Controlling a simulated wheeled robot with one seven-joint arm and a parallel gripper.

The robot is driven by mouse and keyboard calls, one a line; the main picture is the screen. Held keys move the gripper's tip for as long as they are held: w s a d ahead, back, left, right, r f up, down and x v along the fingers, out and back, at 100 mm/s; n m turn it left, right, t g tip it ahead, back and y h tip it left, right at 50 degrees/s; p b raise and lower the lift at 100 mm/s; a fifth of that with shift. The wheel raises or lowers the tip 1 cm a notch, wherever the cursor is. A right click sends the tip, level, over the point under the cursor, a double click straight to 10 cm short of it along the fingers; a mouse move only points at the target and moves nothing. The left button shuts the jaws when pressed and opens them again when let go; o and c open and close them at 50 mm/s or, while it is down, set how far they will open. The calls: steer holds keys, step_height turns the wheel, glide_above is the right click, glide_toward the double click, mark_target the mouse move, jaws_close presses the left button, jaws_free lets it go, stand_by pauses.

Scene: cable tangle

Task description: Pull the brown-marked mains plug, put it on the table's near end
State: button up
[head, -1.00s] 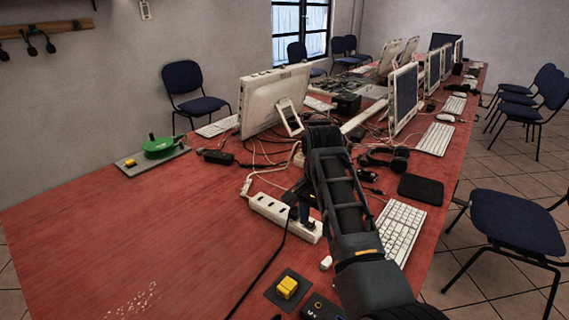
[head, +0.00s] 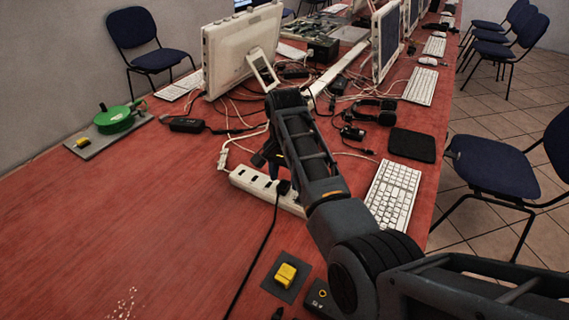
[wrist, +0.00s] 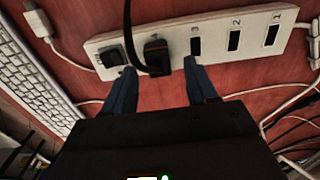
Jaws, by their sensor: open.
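The white power strip (head: 238,179) lies on the red table, and its numbered sockets show in the wrist view (wrist: 215,48). A dark plug with a brownish face (wrist: 157,57) sits in it, with a thick black cord rising from it. A second dark plug or switch block (wrist: 110,56) sits beside it at the strip's left end. My gripper (wrist: 161,73) is open and empty, its blue-grey fingertips on either side of the brownish plug and just short of it. In the head view my gripper (head: 268,160) is over the strip; contact cannot be told.
The black cord (head: 256,255) runs toward the table's near edge. A yellow button on a dark plate (head: 286,274) and a black box (head: 322,300) lie near. A white keyboard (head: 393,195) is right.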

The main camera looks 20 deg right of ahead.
steer(key=shift+f, duration=0.95)
jaws_close()
